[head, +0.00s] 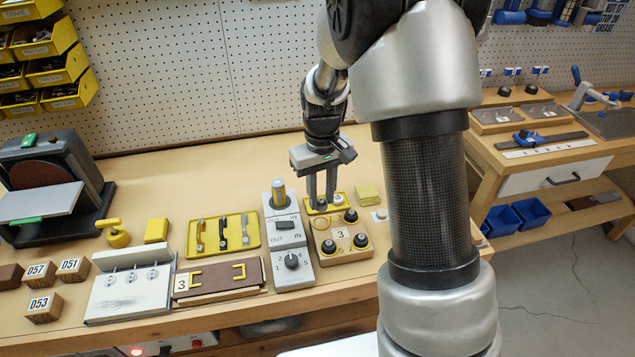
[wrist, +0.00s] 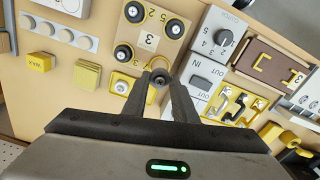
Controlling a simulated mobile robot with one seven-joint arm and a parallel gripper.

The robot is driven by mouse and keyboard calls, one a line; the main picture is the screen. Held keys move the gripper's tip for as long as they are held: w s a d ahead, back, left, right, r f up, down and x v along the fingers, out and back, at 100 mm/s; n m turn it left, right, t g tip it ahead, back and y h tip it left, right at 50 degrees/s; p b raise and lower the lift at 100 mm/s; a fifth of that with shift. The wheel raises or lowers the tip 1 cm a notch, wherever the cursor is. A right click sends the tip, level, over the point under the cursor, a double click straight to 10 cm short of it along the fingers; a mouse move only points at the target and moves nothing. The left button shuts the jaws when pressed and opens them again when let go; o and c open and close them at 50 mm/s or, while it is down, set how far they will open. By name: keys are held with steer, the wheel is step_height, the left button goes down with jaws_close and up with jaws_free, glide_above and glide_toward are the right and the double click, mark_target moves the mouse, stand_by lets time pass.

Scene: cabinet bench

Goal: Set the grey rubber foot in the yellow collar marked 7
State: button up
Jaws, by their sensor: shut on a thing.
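No 7 is readable there.
A grey switch panel (head: 287,235) stands close left of the block. A yellow tray (head: 222,249) with handles lies farther left. Yellow pads (head: 368,194) and a small button plate (head: 380,215) lie to the right.

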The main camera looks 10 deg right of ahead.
steer(key=shift+f+b, duration=1.8)
steer(key=shift+f, duration=0.95)
steer(key=shift+f, duration=0.45)
steer(key=o, duration=1.2)
steer(key=shift+c, duration=0.2)
steer(key=shift+r, duration=0.1)
steer(key=shift+r+p, duration=2.35)
steer(key=shift+r, duration=1.1)
